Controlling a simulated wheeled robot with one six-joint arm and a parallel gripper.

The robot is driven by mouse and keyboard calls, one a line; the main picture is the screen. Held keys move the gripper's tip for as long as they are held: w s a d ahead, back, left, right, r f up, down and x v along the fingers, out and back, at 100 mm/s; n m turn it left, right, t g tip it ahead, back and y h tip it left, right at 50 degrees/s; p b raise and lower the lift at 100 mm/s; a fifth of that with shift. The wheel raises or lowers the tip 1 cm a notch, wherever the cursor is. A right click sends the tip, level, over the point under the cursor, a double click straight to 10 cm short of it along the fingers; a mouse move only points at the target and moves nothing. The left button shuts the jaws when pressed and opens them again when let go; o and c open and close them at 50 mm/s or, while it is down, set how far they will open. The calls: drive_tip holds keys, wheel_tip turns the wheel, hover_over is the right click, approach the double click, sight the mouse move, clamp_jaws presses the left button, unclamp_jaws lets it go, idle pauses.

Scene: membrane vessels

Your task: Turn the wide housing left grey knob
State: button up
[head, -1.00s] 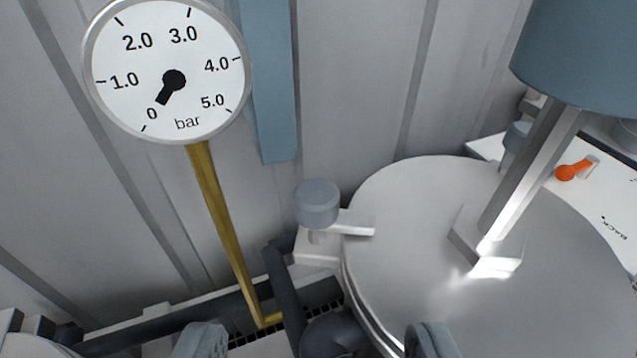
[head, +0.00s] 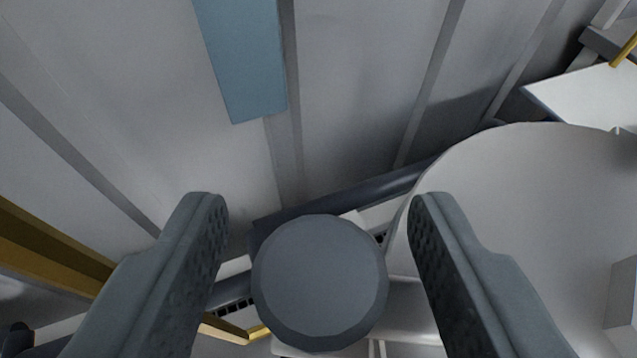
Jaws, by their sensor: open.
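The grey knob (head: 319,283) is a round, faceted cap, seen large and from above at the lower middle of the head view. It sits at the left edge of the wide round housing (head: 530,210), whose pale lid fills the right side. My gripper (head: 318,205) is open, with one grey padded finger to the left of the knob and one to the right. There are visible gaps between the knob and both fingers. The knob's stem and mount are mostly hidden beneath its cap.
A ribbed grey wall (head: 350,90) with a blue strip (head: 245,60) stands behind. A white panel (head: 590,95) is at the upper right. A dark pipe runs behind the knob.

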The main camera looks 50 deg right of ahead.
drive_tip(key=shift+w+d, duration=0.1)
drive_tip(key=shift+d, duration=0.05)
drive_tip(key=c, duration=1)
drive_tip(key=shift+o, duration=0.2)
drive_tip(key=shift+n+t+y, duration=0.9)
drive_tip(key=shift+n, duration=0.2)
drive_tip(key=shift+r+n+t+y, duration=0.1)
drive_tip(key=shift+n+t+y, duration=0.6)
drive_tip(key=shift+n+y, duration=0.15)
drive_tip(key=shift+f+n+t+y, duration=0.2)
drive_tip(key=shift+n+t+y, duration=0.2)
drive_tip(key=shift+n+y, duration=0.65)
